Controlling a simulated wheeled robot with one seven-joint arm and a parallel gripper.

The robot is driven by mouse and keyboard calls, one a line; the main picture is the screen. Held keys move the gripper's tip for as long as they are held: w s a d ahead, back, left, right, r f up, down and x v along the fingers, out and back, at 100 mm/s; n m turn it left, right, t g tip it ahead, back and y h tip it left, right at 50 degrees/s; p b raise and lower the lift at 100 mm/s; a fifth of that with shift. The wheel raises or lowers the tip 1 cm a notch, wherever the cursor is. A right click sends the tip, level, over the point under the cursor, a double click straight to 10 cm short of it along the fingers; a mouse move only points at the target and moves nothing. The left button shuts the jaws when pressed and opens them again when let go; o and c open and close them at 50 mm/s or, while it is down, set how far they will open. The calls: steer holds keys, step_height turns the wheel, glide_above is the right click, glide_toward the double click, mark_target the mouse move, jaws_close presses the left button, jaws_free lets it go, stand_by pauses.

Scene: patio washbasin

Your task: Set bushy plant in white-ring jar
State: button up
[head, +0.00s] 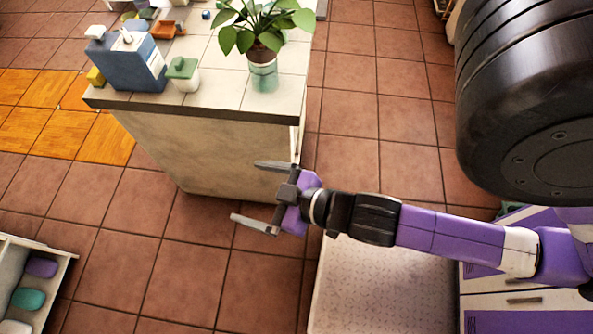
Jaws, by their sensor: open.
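A bushy plant (262,25) with broad green leaves stands near the right edge of the counter. Its brown base meets a pale, see-through greenish jar (264,78). I cannot tell whether the base sits inside the jar or behind it, and no white ring can be made out clearly. My gripper (245,191) is open and empty, in front of the counter and below the plant in the picture. Its two fingers point left, well apart, and touch nothing that I can see.
The tiled counter (222,88) also holds a blue box (127,62), a green-lidded white jar (184,76), an orange tray (166,30) and small items. An open bin (38,285) is at lower left. A pale speckled surface (375,290) lies below my arm.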

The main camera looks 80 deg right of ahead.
steer(key=s+a+r+n+t+y, duration=0.1)
steer(key=s+a+r, duration=0.3)
steer(key=s, duration=0.5)
step_height(320, 180, up, 3)
steer(key=shift+s+a+f+t+y, duration=0.1)
steer(key=shift+s+a+t+y, duration=0.05)
steer(key=shift+t+y, duration=0.45)
